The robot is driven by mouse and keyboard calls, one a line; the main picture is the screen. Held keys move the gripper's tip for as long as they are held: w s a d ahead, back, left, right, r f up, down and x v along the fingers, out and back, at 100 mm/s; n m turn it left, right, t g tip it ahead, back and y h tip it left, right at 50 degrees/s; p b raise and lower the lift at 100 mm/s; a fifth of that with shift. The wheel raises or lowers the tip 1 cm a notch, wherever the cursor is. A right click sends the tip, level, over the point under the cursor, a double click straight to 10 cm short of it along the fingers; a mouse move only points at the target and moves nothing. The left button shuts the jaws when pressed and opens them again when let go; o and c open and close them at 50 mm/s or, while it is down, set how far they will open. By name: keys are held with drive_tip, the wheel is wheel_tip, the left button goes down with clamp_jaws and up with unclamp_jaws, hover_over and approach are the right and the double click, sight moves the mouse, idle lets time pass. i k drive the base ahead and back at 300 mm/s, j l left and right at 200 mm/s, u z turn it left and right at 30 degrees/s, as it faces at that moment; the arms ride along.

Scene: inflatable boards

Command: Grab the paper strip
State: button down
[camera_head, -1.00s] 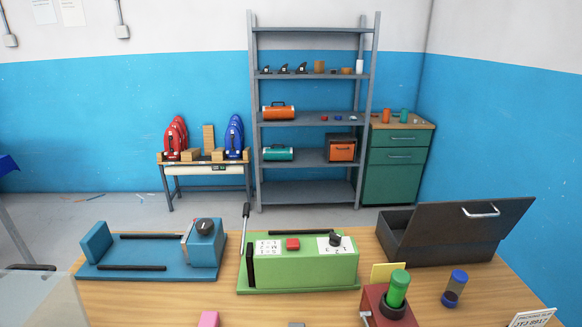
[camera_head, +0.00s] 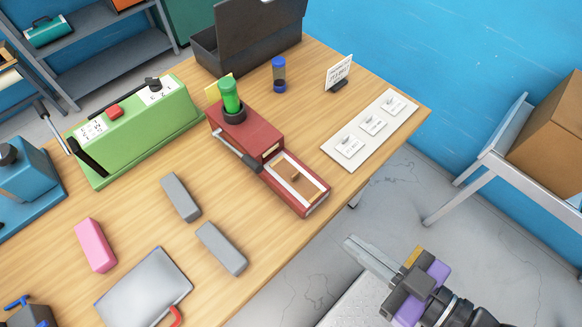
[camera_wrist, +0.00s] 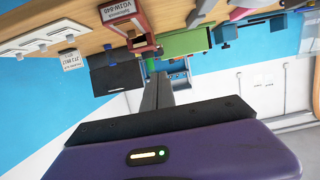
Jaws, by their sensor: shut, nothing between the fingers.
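No separate paper strip can be made out for certain. A red lever machine (camera_head: 245,130) stands on the table with a green cylinder (camera_head: 230,95) on top. Its front has a white-edged opening (camera_head: 300,184) with a tan piece in it. In the wrist view, a white printed label (camera_wrist: 123,16) shows at the red machine. My gripper (camera_head: 350,243) is shut and empty, off the table's front edge, below and right of the machine. Its fingers also show in the wrist view (camera_wrist: 158,84), apart from everything.
A white plate with small cards (camera_head: 371,131) and a standing sign (camera_head: 339,75) lie right of the machine. A green machine (camera_head: 150,120), grey blocks (camera_head: 181,197), a pink block (camera_head: 96,245) and a metal case (camera_head: 146,290) are left. A black open box (camera_head: 215,55) stands behind.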

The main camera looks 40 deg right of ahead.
sight(296, 179)
drive_tip(key=j+z, duration=0.15)
drive_tip(key=z, duration=1.25)
drive_tip(key=k+j+z, duration=0.25)
drive_tip(key=k, duration=0.35)
drive_tip(key=l, duration=0.1)
